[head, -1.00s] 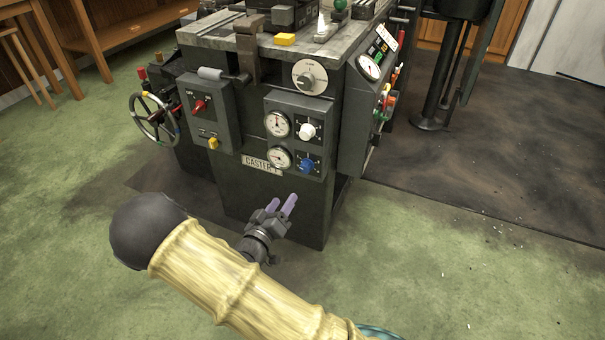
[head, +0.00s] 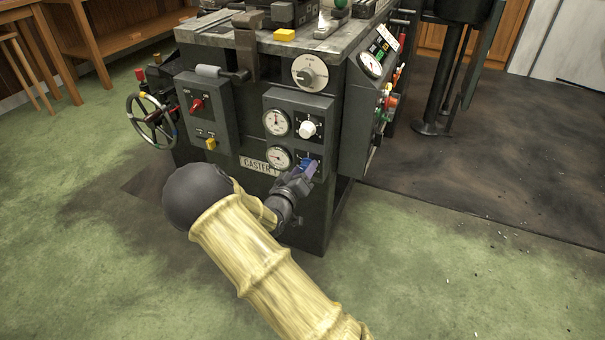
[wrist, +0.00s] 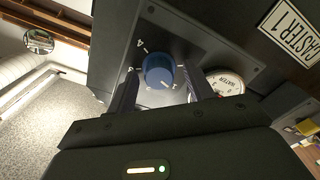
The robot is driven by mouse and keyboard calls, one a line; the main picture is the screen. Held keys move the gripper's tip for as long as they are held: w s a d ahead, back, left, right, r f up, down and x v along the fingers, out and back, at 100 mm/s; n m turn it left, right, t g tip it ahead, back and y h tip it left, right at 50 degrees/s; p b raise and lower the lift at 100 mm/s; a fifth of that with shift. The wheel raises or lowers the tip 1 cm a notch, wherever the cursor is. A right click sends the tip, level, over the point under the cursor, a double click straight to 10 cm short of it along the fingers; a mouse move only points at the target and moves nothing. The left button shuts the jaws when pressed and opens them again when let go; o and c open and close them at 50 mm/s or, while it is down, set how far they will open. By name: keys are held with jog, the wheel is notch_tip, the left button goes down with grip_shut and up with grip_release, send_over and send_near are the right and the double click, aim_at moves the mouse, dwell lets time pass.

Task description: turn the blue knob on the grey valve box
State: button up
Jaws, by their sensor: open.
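The blue knob (wrist: 158,70) is on the grey valve box (wrist: 205,50), with a numbered scale around it in the wrist view. My gripper (wrist: 161,80) is open, with one dark finger on each side of the knob in that picture. I cannot tell whether the fingers touch it or how far they reach along it. In the head view my gripper (head: 303,172) is at the lower right of the valve box (head: 292,98) and mostly covers the blue knob.
A white knob (head: 307,129) sits just above, with two round gauges (head: 277,123) to the left. The CASTER plate (head: 259,165) is at lower left. A box with a red switch (head: 198,105) and a handwheel (head: 152,120) are further left. Green floor in front is open.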

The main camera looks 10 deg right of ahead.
jog(key=shift+c, duration=0.2)
jog(key=c, duration=0.9)
jog(key=shift+c, duration=0.2)
jog(key=shift+m, duration=0.3)
jog(key=m, duration=0.7)
jog(key=shift+f+m, duration=0.1)
jog(key=shift+m, duration=0.3)
jog(key=shift+s+m+b, duration=0.1)
jog(key=shift+m+b, duration=2.65)
jog(key=shift+m, duration=1.95)
